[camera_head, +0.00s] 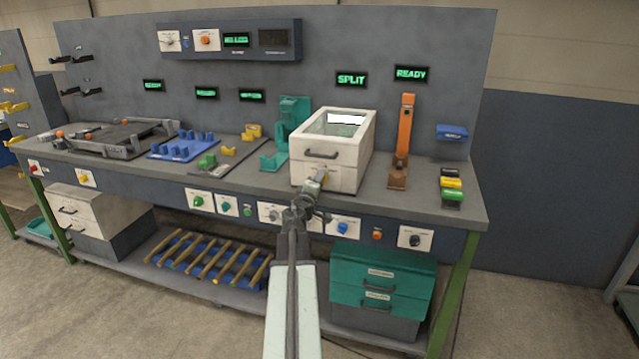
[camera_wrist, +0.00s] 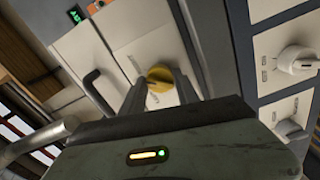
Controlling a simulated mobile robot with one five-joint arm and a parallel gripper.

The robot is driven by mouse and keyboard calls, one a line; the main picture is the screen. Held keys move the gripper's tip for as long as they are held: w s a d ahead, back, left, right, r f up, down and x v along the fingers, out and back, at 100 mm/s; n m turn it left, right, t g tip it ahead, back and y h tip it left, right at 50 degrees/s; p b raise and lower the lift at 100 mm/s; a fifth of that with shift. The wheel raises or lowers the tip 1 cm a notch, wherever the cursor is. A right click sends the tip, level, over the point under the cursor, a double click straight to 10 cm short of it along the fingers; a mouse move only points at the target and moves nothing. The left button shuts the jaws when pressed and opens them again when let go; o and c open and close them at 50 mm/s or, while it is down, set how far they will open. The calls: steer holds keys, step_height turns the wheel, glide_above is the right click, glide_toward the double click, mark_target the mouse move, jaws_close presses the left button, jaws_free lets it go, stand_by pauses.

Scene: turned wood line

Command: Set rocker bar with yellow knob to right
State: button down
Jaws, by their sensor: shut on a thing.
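The yellow knob (camera_wrist: 160,77) is on the front of a white box (camera_head: 345,165) standing on the bench. In the wrist view the knob sits between the two fingers of my gripper (camera_wrist: 161,88), which is shut on it. Small lettering shows on the white panel to either side of the knob, too blurred to read. In the head view my gripper (camera_head: 318,180) reaches the lower front of the box, below its dark handle (camera_head: 321,154), and largely covers the knob. The knob's exact setting cannot be told.
White switch plates, one with a blue knob (camera_head: 342,228), line the bench front below. An orange upright lever (camera_head: 403,140) stands right of the box, a teal fixture (camera_head: 293,112) left of it. Green displays read SPLIT (camera_head: 351,79) and READY (camera_head: 411,73).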

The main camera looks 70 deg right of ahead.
steer(key=shift+m, duration=1.2)
steer(key=c, duration=0.9)
jaws_free()
steer(key=a, duration=0.7)
steer(key=shift+s+a, duration=0.25)
steer(key=shift+a, duration=0.15)
